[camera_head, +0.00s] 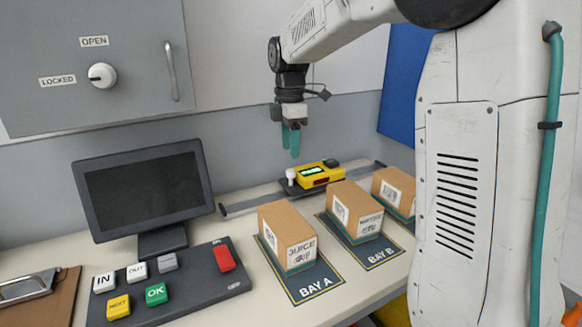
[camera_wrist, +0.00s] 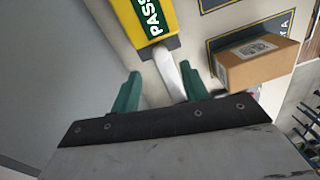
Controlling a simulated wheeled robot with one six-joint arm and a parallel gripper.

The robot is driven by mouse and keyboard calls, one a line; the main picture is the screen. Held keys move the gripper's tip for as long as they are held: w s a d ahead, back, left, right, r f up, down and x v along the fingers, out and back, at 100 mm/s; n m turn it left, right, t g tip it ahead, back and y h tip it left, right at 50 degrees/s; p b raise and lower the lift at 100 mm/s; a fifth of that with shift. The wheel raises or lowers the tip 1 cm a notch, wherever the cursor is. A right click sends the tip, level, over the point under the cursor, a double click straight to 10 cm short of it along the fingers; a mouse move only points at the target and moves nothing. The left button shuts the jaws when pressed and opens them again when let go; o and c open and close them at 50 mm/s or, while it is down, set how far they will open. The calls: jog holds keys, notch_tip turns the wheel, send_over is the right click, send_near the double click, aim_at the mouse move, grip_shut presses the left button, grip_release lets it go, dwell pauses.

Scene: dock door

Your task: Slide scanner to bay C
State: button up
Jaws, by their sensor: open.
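The yellow scanner (camera_head: 318,174) sits on a dark rail (camera_head: 240,206) along the back of the counter, behind the boxes at bays A and B. A pale upright handle (camera_head: 290,176) stands at its left end. My gripper (camera_head: 291,152) is open, pointing down above the handle. In the wrist view the scanner (camera_wrist: 140,15) shows part of a green "PASS" label, and the pale handle (camera_wrist: 170,75) appears between my open teal fingers (camera_wrist: 161,72). They look apart from it. Bay C's label is not visible; a third box (camera_head: 393,190) stands beyond bay B, partly hidden by my arm.
Boxes stand on the bay A mat (camera_head: 316,291) and bay B mat (camera_head: 383,255). A dark monitor (camera_head: 143,190) and a button panel (camera_head: 190,297) are at left, with a clipboard (camera_head: 40,290) at the edge. A grey cabinet (camera_head: 60,60) hangs above.

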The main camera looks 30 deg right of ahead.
aim_at(292, 170)
jog(key=f, duration=0.6)
jog(key=shift+s+f, duration=0.2)
jog(key=shift+f, duration=0.1)
grip_shut()
jog(key=shift+d, duration=0.1)
